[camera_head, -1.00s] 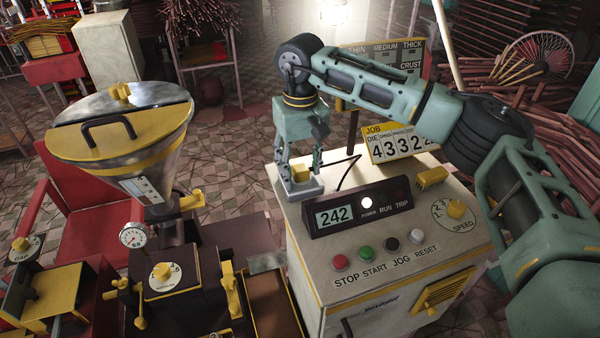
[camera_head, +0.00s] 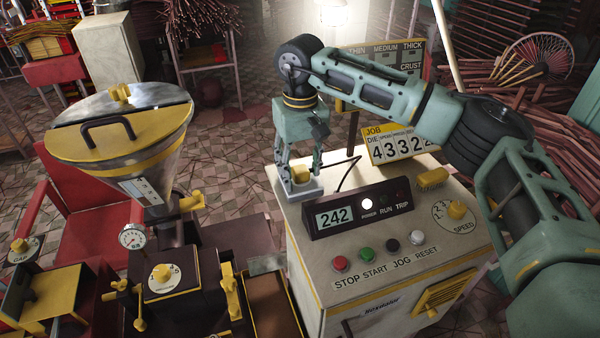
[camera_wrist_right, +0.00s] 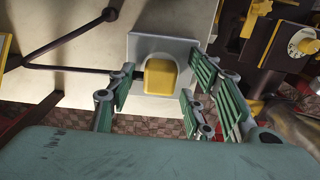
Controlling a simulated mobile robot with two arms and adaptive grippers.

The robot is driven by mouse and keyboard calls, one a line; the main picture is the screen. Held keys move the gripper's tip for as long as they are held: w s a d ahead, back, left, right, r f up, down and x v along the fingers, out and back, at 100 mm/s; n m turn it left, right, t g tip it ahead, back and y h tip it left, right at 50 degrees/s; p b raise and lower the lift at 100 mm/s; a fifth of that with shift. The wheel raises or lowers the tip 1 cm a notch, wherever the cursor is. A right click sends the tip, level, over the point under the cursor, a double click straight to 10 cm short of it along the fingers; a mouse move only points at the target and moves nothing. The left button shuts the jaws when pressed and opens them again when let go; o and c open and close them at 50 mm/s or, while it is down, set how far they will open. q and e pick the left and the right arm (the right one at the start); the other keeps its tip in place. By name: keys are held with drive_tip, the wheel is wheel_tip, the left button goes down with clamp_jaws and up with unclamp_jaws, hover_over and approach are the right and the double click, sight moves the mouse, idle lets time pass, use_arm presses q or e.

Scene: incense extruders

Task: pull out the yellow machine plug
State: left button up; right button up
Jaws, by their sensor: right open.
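The yellow machine plug (camera_head: 300,174) sits in a grey socket plate (camera_head: 302,190) at the back left corner of the cream control cabinet's top. In the right wrist view the plug (camera_wrist_right: 160,78) is a rounded yellow block seated on the grey plate (camera_wrist_right: 140,47). My right gripper (camera_head: 299,170) points down over it. Its green fingers stand apart on either side of the plug, and a gap shows between the right finger and the plug. The left finger is close to the plug; whether it touches cannot be told. My left gripper is not in view.
A display box (camera_head: 356,210) reading 242 stands right beside the plug, with a dark cable behind it. A job counter (camera_head: 402,145) stands at the cabinet's back. A hopper machine (camera_head: 120,140) fills the left. Tiled floor is free between them at the back.

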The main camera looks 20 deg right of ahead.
sight(300, 168)
drive_tip(key=shift+c, duration=0.4)
clamp_jaws()
drive_tip(key=shift+r, duration=0.1)
drive_tip(key=shift+r+p, duration=1.85)
drive_tip(key=shift+r, duration=1.1)
